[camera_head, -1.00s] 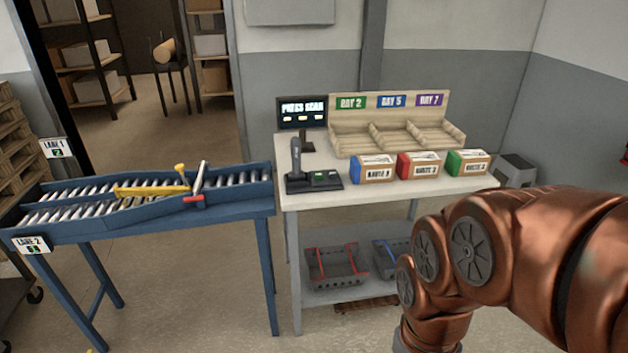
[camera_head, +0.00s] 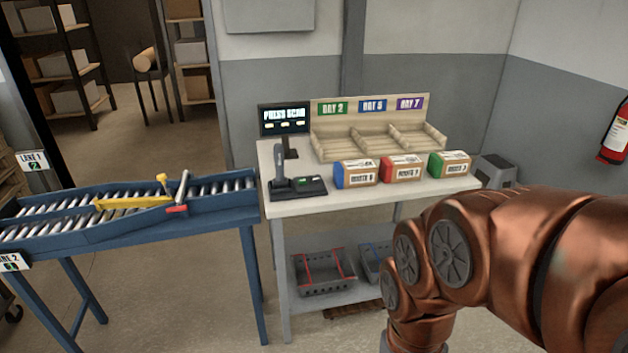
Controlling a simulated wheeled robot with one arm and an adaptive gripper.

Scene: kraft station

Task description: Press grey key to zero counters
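A black scanner base (camera_head: 312,191) with an upright scanner (camera_head: 279,168) sits at the left front of the bench. A small green key (camera_head: 303,182) shows on the base. A grey key beside it is too small to make out for sure. Small lane signs with green displays, LANE 1 (camera_head: 33,160) and LANE 2 (camera_head: 12,262), are on the conveyor at the left; their digits are hard to read. My copper arm fills the lower right, in front of the bench's right side. My gripper is out of view.
A screen (camera_head: 284,118) reads PRESS SCAN. Blue, red (camera_head: 402,169) and green boxes line the bench front (camera_head: 330,206), before a wooden bay rack (camera_head: 325,150). A blue roller conveyor (camera_head: 215,211) adjoins at left. Baskets (camera_head: 322,273) sit below. A fire extinguisher (camera_head: 614,135) hangs right.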

